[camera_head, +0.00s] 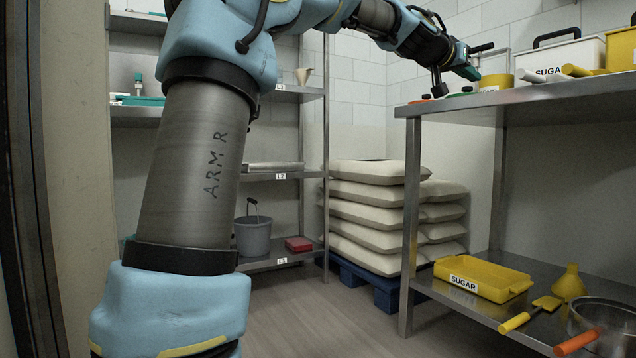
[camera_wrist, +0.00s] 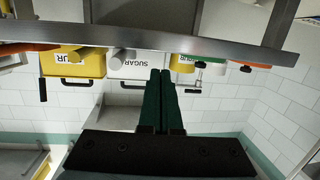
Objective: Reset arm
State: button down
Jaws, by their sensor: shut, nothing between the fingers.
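My arm rises through the left and top of the head view and reaches right toward the steel table. My gripper (camera_head: 477,68) is small at the arm's end, close above the back left part of the table's upper shelf (camera_head: 520,98), near a yellow tub (camera_head: 495,82). In the wrist view, which is upside down, the two dark green fingers of my gripper (camera_wrist: 161,72) lie together with nothing between them. Behind them show a white SUGAR box (camera_wrist: 138,66) and a yellow box (camera_wrist: 82,62). Whether the fingertips touch anything is not clear.
The table's lower shelf holds a yellow SUGAR tray (camera_head: 483,278), a yellow funnel (camera_head: 572,284) and a metal pan (camera_head: 610,318). Sacks (camera_head: 370,215) are stacked on a blue pallet (camera_head: 365,287). A rack with a grey bucket (camera_head: 252,237) stands left. The floor between is clear.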

jog(key=s+a+f+n+g+y+p, duration=0.1)
jog(key=a+f+n+g+y+p, duration=0.3)
jog(key=a+f+y+p, duration=1.25)
jog(key=s+a+f+n+g+h+p, duration=0.1)
jog(key=s+a+f+n+g+h, duration=0.15)
jog(key=s+a+f, duration=0.8)
jog(key=s+a+f+n+g+h, duration=0.1)
jog(key=s+a+f+n, duration=0.2)
jog(key=s+a+f, duration=0.75)
jog(key=a+r+p, duration=0.2)
jog(key=r+p, duration=1.7)
jog(key=r, duration=0.1)
jog(key=w+a+r+p, duration=0.1)
jog(key=r+p, duration=1.8)
jog(key=r, duration=0.2)
jog(key=shift+w+a+r, duration=0.25)
jog(key=shift+a, duration=0.1)
